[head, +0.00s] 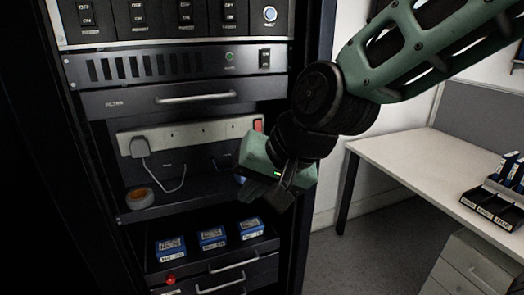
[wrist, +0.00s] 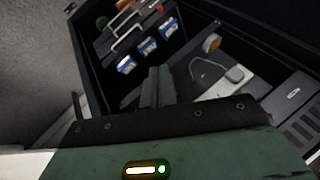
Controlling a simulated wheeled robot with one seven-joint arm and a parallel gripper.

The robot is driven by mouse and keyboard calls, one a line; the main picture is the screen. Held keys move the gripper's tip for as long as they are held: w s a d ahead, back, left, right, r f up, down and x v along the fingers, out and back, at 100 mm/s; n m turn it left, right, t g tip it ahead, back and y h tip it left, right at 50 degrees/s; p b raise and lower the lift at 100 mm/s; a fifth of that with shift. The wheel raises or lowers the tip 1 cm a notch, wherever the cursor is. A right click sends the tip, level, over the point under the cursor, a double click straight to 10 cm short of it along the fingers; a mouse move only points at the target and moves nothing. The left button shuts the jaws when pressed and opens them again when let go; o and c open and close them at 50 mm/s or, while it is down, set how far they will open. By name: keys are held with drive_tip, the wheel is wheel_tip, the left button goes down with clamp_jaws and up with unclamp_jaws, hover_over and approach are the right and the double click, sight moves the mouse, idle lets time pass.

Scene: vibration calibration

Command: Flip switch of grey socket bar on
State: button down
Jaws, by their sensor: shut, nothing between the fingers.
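The socket bar (head: 205,132) is a pale grey strip fixed across the back of an open rack bay. My gripper (head: 268,194) is shut and empty, in front of the bay's right side, below and in front of the switch. In the wrist view the shut fingers (wrist: 157,86) point into the rack. The bar (wrist: 222,89) is partly visible there beside the plug (wrist: 236,75); the switch cannot be made out. Whether the switch is on or off is unclear.
A roll of tape (head: 139,198) lies on the shelf below the bar, near the plug's cable (head: 176,184). Blue boxes (head: 212,238) stand in the tray below. Above is a drawer with a handle (head: 196,98). A white desk (head: 430,160) stands at right.

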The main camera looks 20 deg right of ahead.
drive_tip(key=w+d+r+m+t+h+b, duration=0.1)
drive_tip(key=w+d+m+t+b, duration=0.3)
drive_tip(key=w+d+m, duration=0.2)
drive_tip(key=w+d+r+m+t+h+b, duration=0.1)
drive_tip(key=w+d+m+t+h+b, duration=0.1)
drive_tip(key=w+d+m+b, duration=0.3)
drive_tip(key=w+m+t, duration=0.1)
drive_tip(key=w+m, duration=0.2)
drive_tip(key=w, duration=0.2)
drive_tip(key=shift+d+m+t, duration=0.3)
drive_tip(key=shift+d+t, duration=0.05)
drive_tip(key=shift+t, duration=0.05)
drive_tip(key=shift+w, duration=0.1)
approach(258, 126)
drive_tip(key=w+f, duration=0.4)
drive_tip(key=w, duration=0.2)
drive_tip(key=shift+s+a+f+b, duration=0.15)
drive_tip(key=shift+a+b, duration=0.25)
drive_tip(key=shift+b, duration=0.1)
